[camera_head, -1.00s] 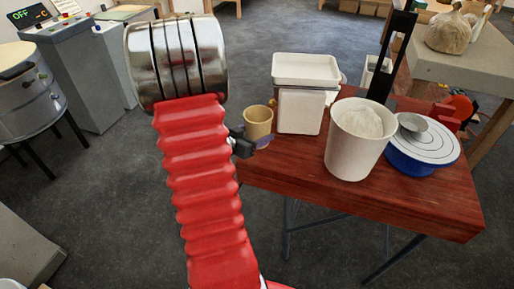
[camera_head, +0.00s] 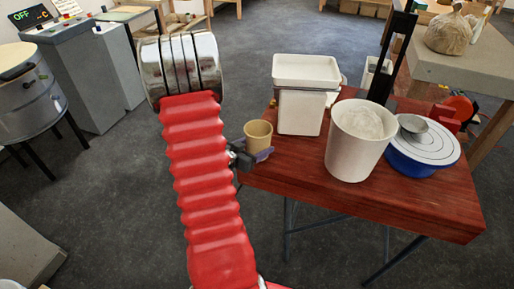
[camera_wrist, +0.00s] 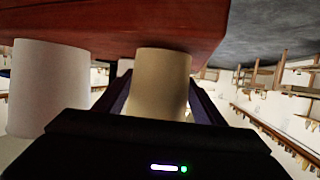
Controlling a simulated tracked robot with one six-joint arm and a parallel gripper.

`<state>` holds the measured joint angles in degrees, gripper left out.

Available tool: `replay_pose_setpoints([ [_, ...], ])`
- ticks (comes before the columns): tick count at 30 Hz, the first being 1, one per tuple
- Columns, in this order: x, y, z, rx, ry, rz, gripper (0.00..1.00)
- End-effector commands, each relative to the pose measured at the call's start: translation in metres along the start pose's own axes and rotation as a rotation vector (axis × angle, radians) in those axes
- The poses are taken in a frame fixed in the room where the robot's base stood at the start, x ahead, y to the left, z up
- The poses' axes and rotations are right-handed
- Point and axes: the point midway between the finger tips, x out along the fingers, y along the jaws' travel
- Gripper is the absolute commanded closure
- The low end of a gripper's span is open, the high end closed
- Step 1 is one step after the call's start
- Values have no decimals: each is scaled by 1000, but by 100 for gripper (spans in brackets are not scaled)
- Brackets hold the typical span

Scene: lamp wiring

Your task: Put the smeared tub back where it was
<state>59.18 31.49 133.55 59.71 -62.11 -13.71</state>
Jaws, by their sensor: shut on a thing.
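A small tan tub (camera_head: 258,137), open at the top, is at the left edge of the red-brown table (camera_head: 400,205). My gripper (camera_head: 246,156) is at its near side and low on it, partly hidden by my red arm sleeve. In the wrist view, which is upside down, the tub (camera_wrist: 160,85) sits between the two dark fingers, which are shut on it. Its base is at or very close to the tabletop; I cannot tell if it touches. I cannot make out a smear on its visible side.
A white scale-like box (camera_head: 301,110) stands just right of the tub. A large white bucket (camera_head: 352,155) and a blue-based turntable (camera_head: 425,150) stand further right. The table's front strip is clear. Grey floor lies left of the table.

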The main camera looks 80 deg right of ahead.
Motion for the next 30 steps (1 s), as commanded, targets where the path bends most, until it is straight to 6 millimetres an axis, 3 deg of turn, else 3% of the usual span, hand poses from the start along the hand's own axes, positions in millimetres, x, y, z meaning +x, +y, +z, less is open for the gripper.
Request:
replay_pose_setpoints([
  [14,2,0,6,0,0,0,71],
  [15,2,0,7,0,1,0,36],
  [23,2,0,6,0,0,1,18],
  [30,2,0,6,0,1,1,18],
])
